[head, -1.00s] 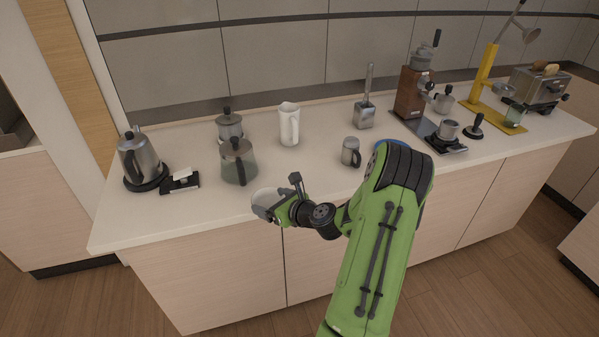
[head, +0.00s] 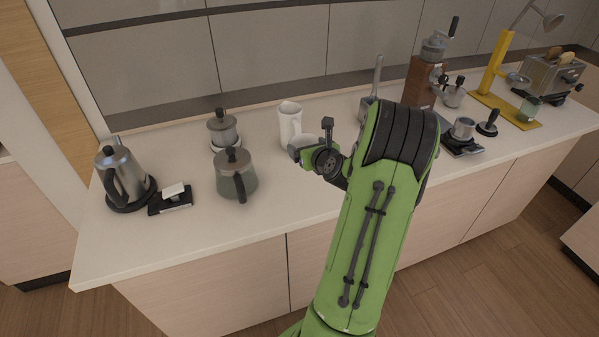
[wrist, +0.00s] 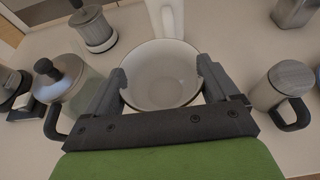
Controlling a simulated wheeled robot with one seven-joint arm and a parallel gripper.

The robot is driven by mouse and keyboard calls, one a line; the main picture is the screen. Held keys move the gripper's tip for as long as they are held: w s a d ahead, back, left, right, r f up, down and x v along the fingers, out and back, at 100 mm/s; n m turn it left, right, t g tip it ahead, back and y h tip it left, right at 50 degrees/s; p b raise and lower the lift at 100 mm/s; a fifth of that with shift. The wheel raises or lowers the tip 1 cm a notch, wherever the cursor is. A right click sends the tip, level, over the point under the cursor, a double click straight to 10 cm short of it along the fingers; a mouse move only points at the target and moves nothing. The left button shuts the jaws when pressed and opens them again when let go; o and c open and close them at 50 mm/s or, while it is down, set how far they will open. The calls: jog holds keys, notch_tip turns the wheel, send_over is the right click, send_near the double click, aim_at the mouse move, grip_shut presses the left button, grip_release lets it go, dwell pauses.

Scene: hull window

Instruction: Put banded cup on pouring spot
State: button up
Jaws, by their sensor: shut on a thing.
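A white cup with a thin dark line at its rim, which I take as the banded cup, is in my gripper; it shows in the wrist view (wrist: 160,85) and partly in the head view (head: 300,142). My gripper (wrist: 161,74) has a finger on each side of the cup and is shut on it. The cup is upright and its inside looks empty. In the head view my gripper (head: 303,152) is over the counter, in front of the white jug (head: 289,122). The pouring spot cannot be made out now; my arm hides part of the counter.
A grey mug (wrist: 280,85) stands to the right in the wrist view. A grinder (head: 424,80) and yellow stand (head: 493,65) are farther right.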

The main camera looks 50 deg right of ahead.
notch_tip(320, 180, down, 10)
jog(key=b, duration=0.3)
jog(key=shift+s+a, duration=0.1)
jog(key=shift+s, duration=0.05)
jog(key=shift+r, duration=0.15)
jog(key=o, duration=0.9)
